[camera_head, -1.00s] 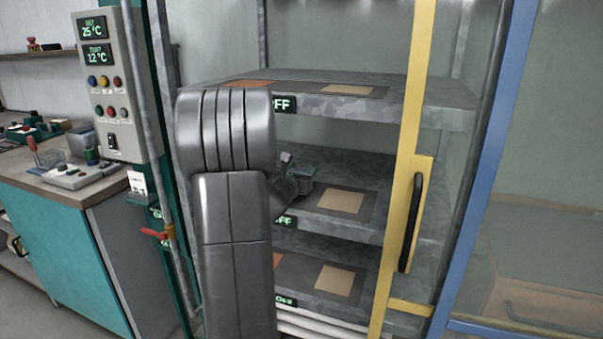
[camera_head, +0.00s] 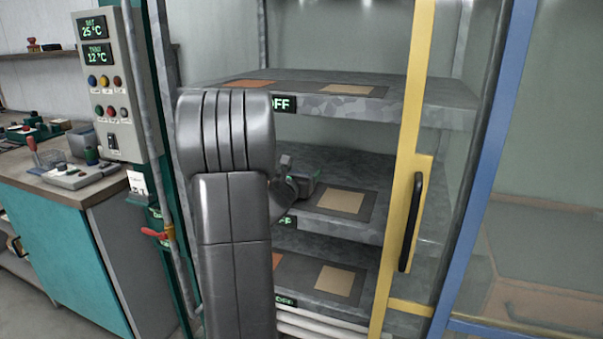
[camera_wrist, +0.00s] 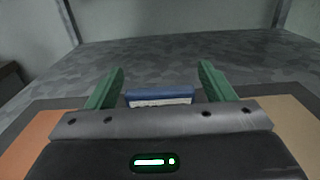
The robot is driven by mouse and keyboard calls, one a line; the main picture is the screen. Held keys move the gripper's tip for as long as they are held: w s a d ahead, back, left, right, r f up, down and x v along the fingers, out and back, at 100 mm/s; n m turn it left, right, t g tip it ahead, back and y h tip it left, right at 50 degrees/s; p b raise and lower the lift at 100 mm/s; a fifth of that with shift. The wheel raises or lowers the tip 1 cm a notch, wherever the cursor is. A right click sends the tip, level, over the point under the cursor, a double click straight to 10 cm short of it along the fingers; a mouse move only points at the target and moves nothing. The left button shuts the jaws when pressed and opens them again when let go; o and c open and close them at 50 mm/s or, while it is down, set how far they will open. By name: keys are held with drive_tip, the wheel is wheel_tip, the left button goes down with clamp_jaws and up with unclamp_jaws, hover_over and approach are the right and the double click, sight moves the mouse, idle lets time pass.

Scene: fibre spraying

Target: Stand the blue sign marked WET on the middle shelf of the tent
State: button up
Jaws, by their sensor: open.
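The blue sign (camera_wrist: 160,97) shows in the wrist view between my gripper's two green fingers, at the middle shelf (camera_wrist: 170,55). Its top edge and a strip of its pale face show. The lower part is hidden behind my gripper body, so its lettering and foot cannot be read. My gripper (camera_wrist: 162,80) is open, with a gap between each finger and the sign. In the head view my gripper (camera_head: 300,182) is over the middle shelf (camera_head: 365,231), partly hidden behind my arm. The sign is not visible there.
An orange square (camera_wrist: 30,140) and a tan square (camera_wrist: 298,125) flank the gripper. The upper shelf (camera_head: 430,112) is above it. A yellow door frame with a black handle (camera_head: 411,222) stands at right. A control box (camera_head: 108,85) is at left. The shelf behind the sign is clear.

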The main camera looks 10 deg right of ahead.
drive_tip(key=b+v, duration=0.1)
drive_tip(key=v, duration=1.1)
